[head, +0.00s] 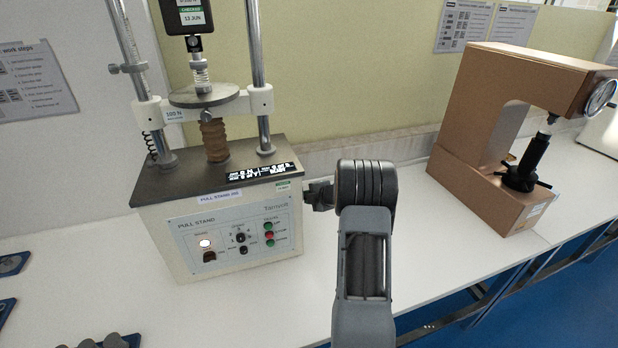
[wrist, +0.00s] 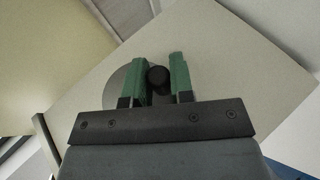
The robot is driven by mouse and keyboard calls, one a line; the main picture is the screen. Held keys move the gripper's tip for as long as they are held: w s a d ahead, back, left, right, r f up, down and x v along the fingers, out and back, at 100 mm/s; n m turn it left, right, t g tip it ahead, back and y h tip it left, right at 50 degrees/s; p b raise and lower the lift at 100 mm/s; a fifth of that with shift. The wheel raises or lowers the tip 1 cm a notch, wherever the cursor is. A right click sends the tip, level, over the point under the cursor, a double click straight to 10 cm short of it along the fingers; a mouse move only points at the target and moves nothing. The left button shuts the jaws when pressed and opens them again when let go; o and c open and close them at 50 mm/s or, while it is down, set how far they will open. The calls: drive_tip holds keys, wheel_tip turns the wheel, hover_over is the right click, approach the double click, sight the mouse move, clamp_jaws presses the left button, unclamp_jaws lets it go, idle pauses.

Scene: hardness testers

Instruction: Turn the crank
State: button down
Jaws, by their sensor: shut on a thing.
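The pull stand (head: 225,238) is a pale box with a dark top, standing on the bench at left of centre in the head view. Its crank shows in the wrist view as a grey disc (wrist: 118,92) with a round black knob (wrist: 158,76) on a pale side face of the stand. My gripper (wrist: 159,75) has its two green fingers on either side of the knob and is shut on it. In the head view my gripper (head: 319,195) is at the stand's right side, and my arm hides the crank.
A brown hardness tester (head: 478,130) with a dial and a black spindle handle stands on the bench at right. Bare white bench (head: 425,220) lies between it and my arm. Blue trays with dark parts (head: 112,342) lie at the lower left.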

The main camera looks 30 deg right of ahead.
drive_tip(key=g+p, duration=0.1)
drive_tip(key=p, duration=0.2)
drive_tip(key=r+g+p, duration=0.1)
drive_tip(key=p, duration=0.3)
drive_tip(key=shift+s+a+r+m+g, duration=0.1)
drive_tip(key=shift+s+r+m+g, duration=0.1)
drive_tip(key=shift+s+m+g, duration=0.15)
drive_tip(key=shift+s+a+r+m+g+y+p, duration=0.15)
drive_tip(key=shift+r+m+g+y+p, duration=0.2)
drive_tip(key=shift+g, duration=1.45)
drive_tip(key=shift+s+d+r+m+g+y+p, duration=0.15)
drive_tip(key=shift+r+m+g+y, duration=0.35)
drive_tip(key=shift+g, duration=1.25)
drive_tip(key=shift+s+a+r+m+g+y+p, duration=0.25)
drive_tip(key=shift+g+y, duration=0.3)
drive_tip(key=shift+g, duration=1.25)
drive_tip(key=shift+d, duration=0.1)
drive_tip(key=c, duration=1)
unclamp_jaws()
